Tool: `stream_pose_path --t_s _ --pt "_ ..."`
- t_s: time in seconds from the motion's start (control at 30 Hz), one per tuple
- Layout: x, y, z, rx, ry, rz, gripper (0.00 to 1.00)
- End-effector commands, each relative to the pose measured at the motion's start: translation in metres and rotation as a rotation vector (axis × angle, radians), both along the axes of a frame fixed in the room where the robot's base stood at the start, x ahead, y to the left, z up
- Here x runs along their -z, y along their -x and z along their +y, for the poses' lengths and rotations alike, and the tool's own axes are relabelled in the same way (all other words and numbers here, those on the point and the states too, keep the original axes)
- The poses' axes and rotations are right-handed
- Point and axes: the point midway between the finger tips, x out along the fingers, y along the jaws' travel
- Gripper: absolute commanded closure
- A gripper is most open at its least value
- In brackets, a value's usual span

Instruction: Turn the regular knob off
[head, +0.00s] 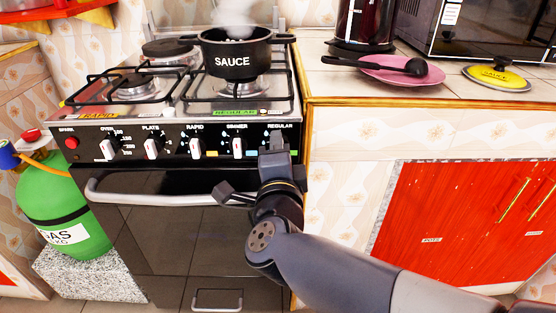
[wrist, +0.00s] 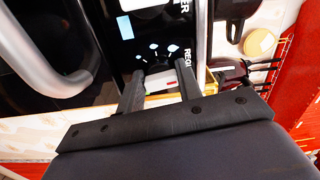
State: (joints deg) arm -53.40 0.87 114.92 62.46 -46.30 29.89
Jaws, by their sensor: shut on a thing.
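The regular knob (wrist: 160,82) sits under the "REGULAR" label at the right end of the stove's control panel (head: 185,141). My gripper (wrist: 162,74) is shut on the knob, one finger on each side. I cannot tell the knob's exact angle. A black pot marked "SAUCE" (head: 233,62) stands on the front right burner, above the green "REGULAR" label (head: 235,113), with steam rising from it.
Other knobs, such as the simmer knob (head: 238,148), line the panel to the left. The oven handle (head: 150,196) juts out below. A green gas bottle (head: 62,205) stands at left. The counter (head: 375,94) at right holds a pink plate (head: 402,69) and yellow lid (head: 497,77).

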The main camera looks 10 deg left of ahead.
Motion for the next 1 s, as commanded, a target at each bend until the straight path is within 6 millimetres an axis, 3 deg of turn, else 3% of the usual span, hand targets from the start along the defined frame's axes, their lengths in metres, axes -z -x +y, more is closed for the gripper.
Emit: stream_pose_path --t_s 0.3,0.83,0.87,1.0 --pt "0.0008 -0.0001 -0.0001 0.001 -0.115 0.028 0.89" --pt "0.0 0.0 -0.0002 0.001 -0.138 0.035 0.89" --pt "0.0 0.0 -0.0002 0.001 -0.138 0.035 0.66" --pt "-0.0001 -0.0001 -0.0002 0.001 -0.137 0.034 0.54"
